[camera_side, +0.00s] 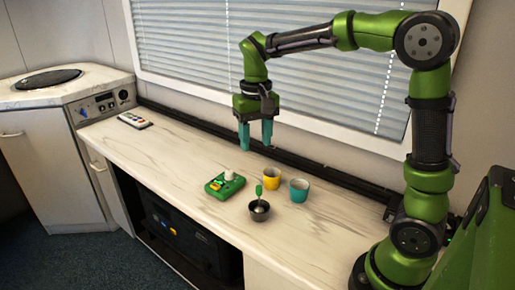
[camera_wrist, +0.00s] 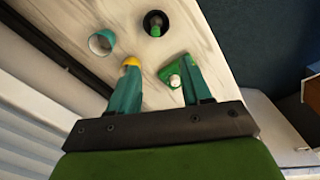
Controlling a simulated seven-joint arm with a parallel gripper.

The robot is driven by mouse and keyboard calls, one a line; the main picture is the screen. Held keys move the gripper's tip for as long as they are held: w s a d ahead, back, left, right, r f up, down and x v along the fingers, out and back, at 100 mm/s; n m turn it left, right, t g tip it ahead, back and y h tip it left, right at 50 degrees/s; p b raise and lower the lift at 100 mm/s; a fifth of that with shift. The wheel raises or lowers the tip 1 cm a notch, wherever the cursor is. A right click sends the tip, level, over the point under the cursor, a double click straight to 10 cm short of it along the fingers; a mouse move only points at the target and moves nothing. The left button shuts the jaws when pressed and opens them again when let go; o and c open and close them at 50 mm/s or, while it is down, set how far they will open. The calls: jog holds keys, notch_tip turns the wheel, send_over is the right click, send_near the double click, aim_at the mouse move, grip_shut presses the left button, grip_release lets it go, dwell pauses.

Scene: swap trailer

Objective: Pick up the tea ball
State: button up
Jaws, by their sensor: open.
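What appears to be the tea ball, with a green handle (camera_side: 259,191), stands upright in a small dark bowl (camera_side: 259,217). A pale rounded part shows inside the bowl. In the wrist view the green handle (camera_wrist: 155,31) and the dark bowl (camera_wrist: 147,20) are at the top centre, beyond my fingertips. My gripper (camera_side: 256,142) hangs open and empty, pointing down, above and behind the bowl in the side view. Its two teal fingers also show in the wrist view (camera_wrist: 158,68), spread apart.
A yellow cup (camera_side: 271,183) and a teal cup (camera_side: 299,191) stand close behind and right of the bowl. A green box (camera_side: 214,186) with a white knob (camera_side: 229,175) sits left. A remote (camera_side: 134,120) lies far left. The countertop (camera_side: 170,150) between is clear; blinds (camera_side: 300,85) rise behind.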

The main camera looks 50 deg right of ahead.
aim_at(260, 186)
notch_tip(260, 186, down, 11)
jog(key=shift+s+f, duration=0.1)
jog(key=shift+f, duration=0.05)
jog(key=f, duration=0.4)
jog(key=shift+s+d+f, duration=0.1)
jog(key=shift+s+d, duration=0.05)
jog(key=shift+s, duration=0.25)
jog(key=shift+f, duration=0.55)
grip_shut()
